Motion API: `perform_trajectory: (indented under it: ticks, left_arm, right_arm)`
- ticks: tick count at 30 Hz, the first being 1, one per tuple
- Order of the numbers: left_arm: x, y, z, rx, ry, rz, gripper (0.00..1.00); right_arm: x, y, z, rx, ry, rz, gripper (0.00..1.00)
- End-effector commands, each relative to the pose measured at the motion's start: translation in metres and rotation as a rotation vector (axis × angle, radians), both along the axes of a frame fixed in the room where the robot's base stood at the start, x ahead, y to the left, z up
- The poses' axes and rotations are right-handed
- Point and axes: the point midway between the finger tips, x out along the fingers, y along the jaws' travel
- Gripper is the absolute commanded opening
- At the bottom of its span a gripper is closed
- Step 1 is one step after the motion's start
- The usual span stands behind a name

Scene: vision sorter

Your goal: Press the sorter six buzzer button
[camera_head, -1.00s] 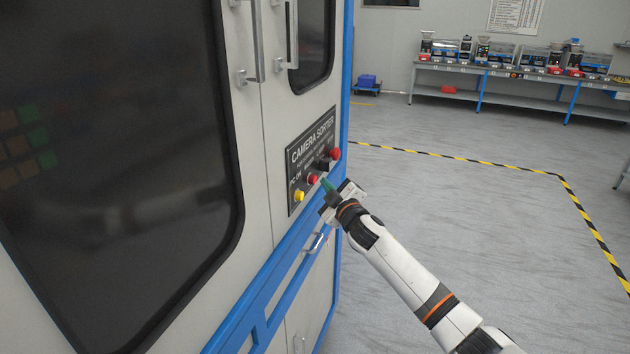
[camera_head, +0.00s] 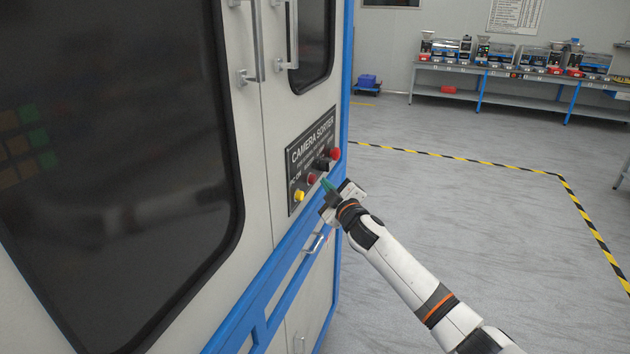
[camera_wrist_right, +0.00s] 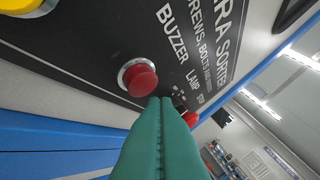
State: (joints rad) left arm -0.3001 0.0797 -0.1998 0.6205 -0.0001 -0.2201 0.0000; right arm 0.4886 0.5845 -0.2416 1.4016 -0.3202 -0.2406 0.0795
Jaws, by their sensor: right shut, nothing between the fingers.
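The buzzer button is a dark red round button (camera_head: 312,179) with a silver collar on the black "CAMERA SORTER" panel (camera_head: 296,155). In the right wrist view the red button (camera_wrist_right: 138,80) sits by the word "BUZZER". My right gripper (camera_head: 325,184) is shut and empty, its green fingers pressed together and pointing at the panel. In the right wrist view the fingertips (camera_wrist_right: 161,101) show just beside the button's lower right edge. I cannot tell whether they touch it. My left gripper is not in view.
On the same panel are a yellow button (camera_head: 299,196), a black switch (camera_head: 322,164) and a larger red button (camera_head: 335,154). The cabinet has a blue frame and a dark window (camera_head: 120,170). Open floor lies to the right; a workbench (camera_head: 520,79) with machines stands far back.

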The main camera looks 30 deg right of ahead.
Motion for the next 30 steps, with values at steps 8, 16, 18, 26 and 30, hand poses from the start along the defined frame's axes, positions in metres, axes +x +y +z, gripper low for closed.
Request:
perform_trajectory:
  ticks: [8, 16, 18, 26, 30]
  left_arm:
    - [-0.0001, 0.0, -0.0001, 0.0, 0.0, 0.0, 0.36]
    - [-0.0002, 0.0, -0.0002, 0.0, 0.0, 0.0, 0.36]
    - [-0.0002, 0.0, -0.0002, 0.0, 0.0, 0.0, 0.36]
    - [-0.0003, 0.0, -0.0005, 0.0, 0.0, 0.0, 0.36]
    - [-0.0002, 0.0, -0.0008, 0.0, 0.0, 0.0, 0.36]
  right_arm:
    - [0.0035, 0.003, 0.0002, 0.002, 0.0, 0.0, 0.0]
    - [0.0065, 0.0055, 0.0004, 0.0, 0.0, 0.0, 0.0]
    - [0.0064, 0.0055, 0.0004, 0.0, 0.0, 0.0, 0.0]
    - [0.0073, 0.0064, 0.0003, 0.0, 0.0, 0.0, 0.0]
    - [0.0085, 0.0076, 0.0001, 0.0, 0.0, 0.0, 0.0]
